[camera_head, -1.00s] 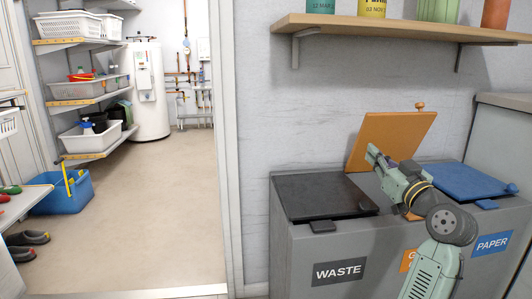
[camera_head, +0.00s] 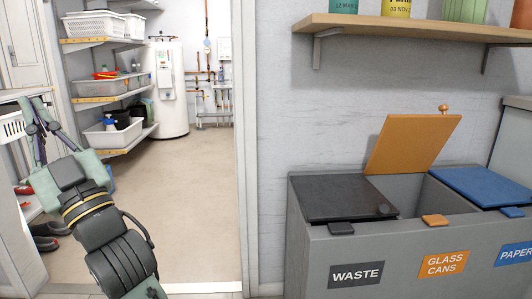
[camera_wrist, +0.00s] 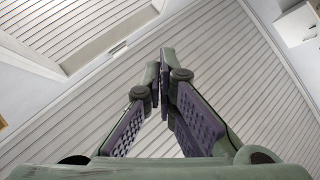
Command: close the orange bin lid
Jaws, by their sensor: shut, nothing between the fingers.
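The orange lid (camera_head: 412,143) of the middle bin stands open, tilted back toward the wall, with a small round knob on its top edge. The middle bin's grey opening (camera_head: 400,187) is uncovered, and its front carries an orange "GLASS CANS" label (camera_head: 444,263). My gripper (camera_head: 34,110) is raised at the far left of the head view, well away from the lid, in front of the doorway side. In the wrist view my gripper (camera_wrist: 162,62) points at a pale slatted surface, its fingertips together with nothing between them. The lid is not in the wrist view.
A black lid (camera_head: 340,198) covers the waste bin on the left, and a blue lid (camera_head: 483,186) covers the paper bin on the right. A wooden wall shelf (camera_head: 420,27) with containers hangs above. The doorway floor (camera_head: 200,200) is clear.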

